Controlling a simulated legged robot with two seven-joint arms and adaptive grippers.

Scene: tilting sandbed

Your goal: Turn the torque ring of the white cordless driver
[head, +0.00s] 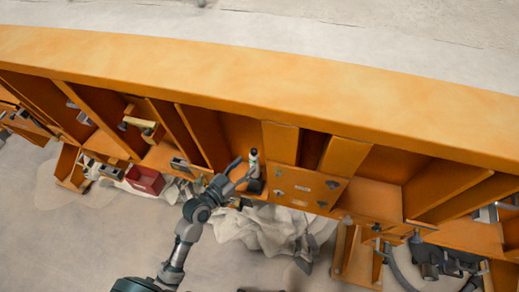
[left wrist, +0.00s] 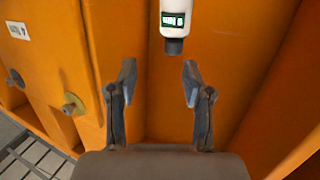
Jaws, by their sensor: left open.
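The white cordless driver (head: 254,160) stands upright in an orange bay, with a dark base at its lower end. In the left wrist view the white driver (left wrist: 174,18) enters from the top edge, with a green-and-black label and a dark grey end pointing down; the rest is cut off. My left gripper (head: 239,171) is just left of the driver. In the left wrist view its fingers (left wrist: 158,82) are spread and empty, with the driver's dark end beyond and above the fingertips, apart from them. I cannot make out which part is the torque ring. My right gripper is not seen.
An orange panel (head: 300,189) with metal fittings is right of the driver; its knobs (left wrist: 72,104) show at left in the wrist view. Orange partitions wall in the bay. A red box (head: 145,180) and crumpled pale cloth (head: 262,228) lie below the long orange beam (head: 250,88).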

